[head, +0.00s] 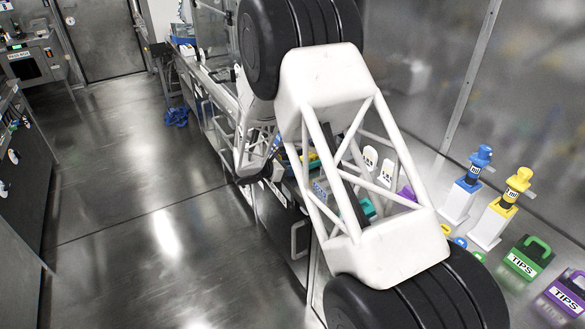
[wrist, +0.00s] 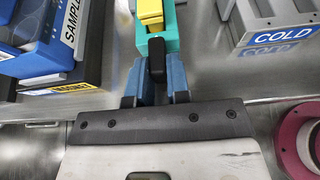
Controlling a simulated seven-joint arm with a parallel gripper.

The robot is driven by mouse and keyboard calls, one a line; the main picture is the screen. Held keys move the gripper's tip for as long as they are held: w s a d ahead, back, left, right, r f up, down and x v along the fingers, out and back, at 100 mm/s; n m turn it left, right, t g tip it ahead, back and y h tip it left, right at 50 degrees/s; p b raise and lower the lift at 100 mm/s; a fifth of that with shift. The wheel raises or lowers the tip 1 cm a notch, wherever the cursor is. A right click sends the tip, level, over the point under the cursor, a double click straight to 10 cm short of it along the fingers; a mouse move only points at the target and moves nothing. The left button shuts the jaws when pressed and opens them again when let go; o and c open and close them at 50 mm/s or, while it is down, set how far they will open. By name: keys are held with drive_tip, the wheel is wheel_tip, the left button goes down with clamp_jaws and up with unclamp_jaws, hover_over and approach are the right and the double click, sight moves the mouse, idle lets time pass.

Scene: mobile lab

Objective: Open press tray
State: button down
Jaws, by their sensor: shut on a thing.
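In the wrist view my gripper (wrist: 155,78) points away from the camera, its two blue fingers closed on the sides of a black upright handle (wrist: 157,58). Just beyond the handle is a teal tray-like part (wrist: 168,35) with a yellow block (wrist: 150,14) on it. The handle seems to belong to this teal part, but the join is hidden. I cannot tell for sure that it is the press tray, or how far out it stands. In the head view my arm covers much of the bench, and the fingertips and handle cannot be made out.
In the wrist view, a blue SAMPLE box (wrist: 40,45) stands left, a grey COLD block (wrist: 275,28) right, and a maroon ring (wrist: 300,140) lower right. In the head view, blue (head: 466,185) and yellow (head: 505,208) pipettes and TIPS boxes (head: 527,258) stand right. Open floor (head: 140,220) lies left.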

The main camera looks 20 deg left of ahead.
drive_tip(key=c, duration=1.1)
unclamp_jaws()
drive_tip(key=shift+v, duration=3.9)
